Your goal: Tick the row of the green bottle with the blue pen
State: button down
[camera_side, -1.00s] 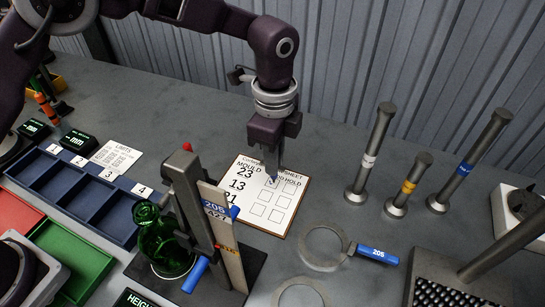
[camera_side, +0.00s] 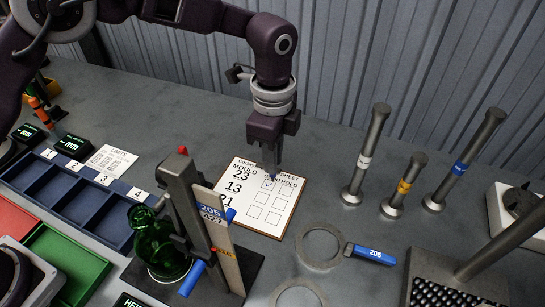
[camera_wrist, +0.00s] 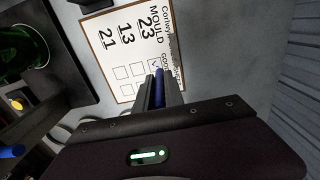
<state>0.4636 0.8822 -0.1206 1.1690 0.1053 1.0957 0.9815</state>
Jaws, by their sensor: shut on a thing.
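My gripper (camera_side: 274,150) is shut on the blue pen (camera_wrist: 159,88), which points down over the sheet. The pen's tip (camera_side: 277,173) is near the column headings in the side view; whether it touches the paper I cannot tell. The white check sheet (camera_side: 240,213) lists moulds 23, 13 and 21, with two columns of boxes. A tick (camera_side: 268,184) shows in the first box of the row of 23, also in the wrist view (camera_wrist: 155,65). The green bottle (camera_side: 154,246) stands at the height gauge; its mould number is not readable.
The gauge post (camera_side: 186,215) stands left of the sheet. A ring gauge with a blue handle (camera_side: 372,255) lies to its right. Several upright plug gauges (camera_side: 366,155) stand further right. Blue numbered trays (camera_side: 75,195) are at left.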

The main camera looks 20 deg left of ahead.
jog(key=shift+r, duration=2.75)
jog(key=shift+a, duration=0.1)
